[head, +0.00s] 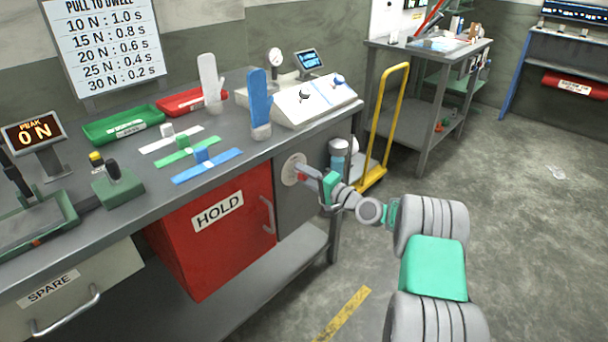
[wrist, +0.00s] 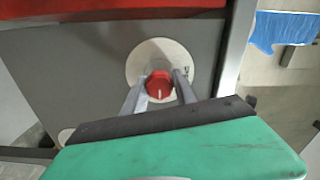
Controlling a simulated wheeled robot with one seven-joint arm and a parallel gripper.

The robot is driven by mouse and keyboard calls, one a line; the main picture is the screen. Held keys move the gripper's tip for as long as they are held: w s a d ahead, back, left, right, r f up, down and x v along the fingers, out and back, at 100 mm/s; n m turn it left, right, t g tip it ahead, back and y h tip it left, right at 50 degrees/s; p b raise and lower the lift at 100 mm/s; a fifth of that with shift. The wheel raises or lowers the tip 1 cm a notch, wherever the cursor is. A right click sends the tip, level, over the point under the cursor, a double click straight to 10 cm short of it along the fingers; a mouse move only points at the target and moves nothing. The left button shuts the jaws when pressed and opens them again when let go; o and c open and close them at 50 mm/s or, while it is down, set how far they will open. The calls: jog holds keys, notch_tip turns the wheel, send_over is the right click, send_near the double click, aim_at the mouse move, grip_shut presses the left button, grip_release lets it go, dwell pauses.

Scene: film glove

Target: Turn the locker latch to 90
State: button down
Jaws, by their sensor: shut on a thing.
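The locker latch is a red knob (wrist: 159,86) with a white pointer line, on a pale round dial plate (wrist: 145,58) in the wrist view. The dial is fixed to a grey locker door (head: 309,208). In the head view the round dial plate (head: 291,168) shows at the end of my arm, with the knob mostly hidden. My gripper (wrist: 160,92) has one finger on each side of the knob and is shut on it. In the wrist view the white line points toward the bottom of the picture. The dial's markings are too small to read.
A red HOLD cabinet (head: 213,236) with a handle is left of the grey door. The workbench top (head: 135,205) overhangs both. A yellow-handled cart (head: 386,130) stands close on the right. Open floor (head: 535,215) lies to the right of my arm.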

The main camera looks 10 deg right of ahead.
jog(key=c, duration=1)
grip_release()
jog(key=v, duration=0.8)
jog(key=shift+w, duration=0.1)
